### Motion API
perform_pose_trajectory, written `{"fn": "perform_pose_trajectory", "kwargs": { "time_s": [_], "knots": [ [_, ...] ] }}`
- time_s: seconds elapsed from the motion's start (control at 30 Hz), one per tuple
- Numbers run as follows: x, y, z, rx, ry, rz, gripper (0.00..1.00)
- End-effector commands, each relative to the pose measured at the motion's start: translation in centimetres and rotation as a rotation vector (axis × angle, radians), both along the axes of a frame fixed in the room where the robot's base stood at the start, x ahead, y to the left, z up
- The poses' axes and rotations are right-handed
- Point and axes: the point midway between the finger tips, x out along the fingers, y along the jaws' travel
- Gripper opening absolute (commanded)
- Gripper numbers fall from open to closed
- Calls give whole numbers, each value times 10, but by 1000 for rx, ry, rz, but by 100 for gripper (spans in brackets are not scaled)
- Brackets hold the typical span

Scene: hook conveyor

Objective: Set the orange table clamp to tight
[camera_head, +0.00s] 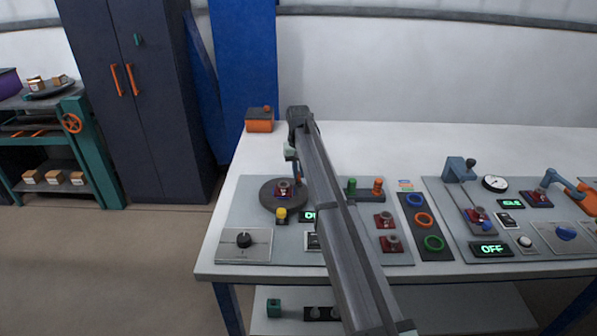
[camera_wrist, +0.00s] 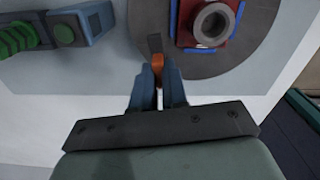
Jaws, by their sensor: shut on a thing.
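In the wrist view my gripper (camera_wrist: 158,82) is shut on a small orange handle (camera_wrist: 158,66), which I take to be the orange table clamp.
A red block with a grey ring (camera_wrist: 211,24) sits on the turntable. A green-and-blue fixture (camera_wrist: 70,28) is at the wrist view's upper left. An orange box (camera_head: 260,126) stands at the table's back left. A black knob (camera_head: 243,240) and yellow button (camera_head: 281,214) are in front.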

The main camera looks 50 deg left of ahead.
Motion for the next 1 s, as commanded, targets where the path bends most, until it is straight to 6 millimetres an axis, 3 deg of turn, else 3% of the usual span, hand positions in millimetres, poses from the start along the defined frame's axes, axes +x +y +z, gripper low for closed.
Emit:
{"fn": "perform_pose_trajectory", "kwargs": {
  "time_s": [0.6, 1.0],
  "knots": [
    [-1, 0, 0, 0, 1, -582, 0],
    [-1, 0, 0, 0, 1, -872, 0]
  ]
}}
